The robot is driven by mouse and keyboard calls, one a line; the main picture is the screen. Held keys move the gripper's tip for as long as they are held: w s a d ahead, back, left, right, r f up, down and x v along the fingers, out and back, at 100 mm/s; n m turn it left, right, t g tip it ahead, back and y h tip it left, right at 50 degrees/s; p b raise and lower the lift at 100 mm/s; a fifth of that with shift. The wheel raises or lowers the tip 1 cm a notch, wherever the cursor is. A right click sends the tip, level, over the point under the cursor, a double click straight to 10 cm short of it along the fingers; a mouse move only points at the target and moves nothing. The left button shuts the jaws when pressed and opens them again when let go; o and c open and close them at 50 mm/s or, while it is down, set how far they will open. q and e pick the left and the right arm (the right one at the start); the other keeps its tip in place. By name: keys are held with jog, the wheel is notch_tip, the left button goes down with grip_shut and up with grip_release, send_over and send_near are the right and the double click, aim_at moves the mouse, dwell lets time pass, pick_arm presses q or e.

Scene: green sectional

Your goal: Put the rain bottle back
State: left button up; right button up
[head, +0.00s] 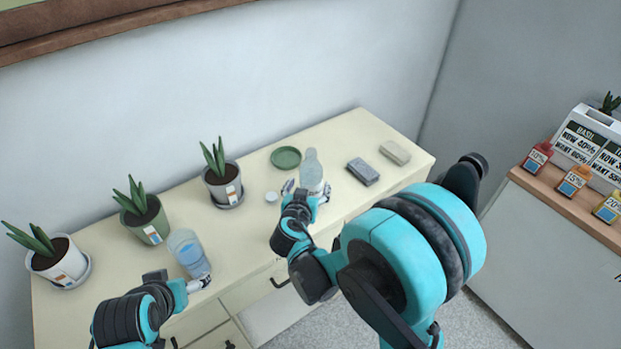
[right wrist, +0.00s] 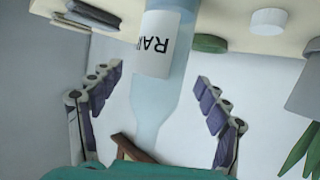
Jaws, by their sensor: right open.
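The rain bottle (head: 311,168) is a clear bottle standing upright on the cream table (head: 240,240). In the right wrist view the bottle (right wrist: 155,95) appears upside down, with a white label on which "RAI" can be read. My right gripper (head: 307,191) is open, with its fingers on either side of the bottle; the wrist view shows gaps between both fingers and the bottle. My left gripper (head: 185,284) is at the table's front edge, close beside a clear container of blue liquid (head: 187,252). Whether it touches or grips the container is unclear.
Potted plants in white (head: 62,260), green (head: 147,222) and grey (head: 224,184) pots line the table's left half. A green dish (head: 286,157), a small white disc (head: 271,196), a dark block (head: 363,171) and a pale block (head: 395,152) lie near the bottle.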

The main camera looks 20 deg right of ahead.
jog(key=s+d+r+n+g+y+p, duration=0.1)
jog(key=s+r+n+g+y, duration=0.1)
jog(key=s, duration=0.9)
jog(key=s+d+r+n+g+y, duration=0.1)
jog(key=s+r+n+g+y, duration=0.2)
jog(key=s, duration=0.8)
jog(key=shift+s+r+y+p, duration=0.15)
jog(key=shift+r+y+p, duration=0.25)
jog(key=shift+r, duration=0.05)
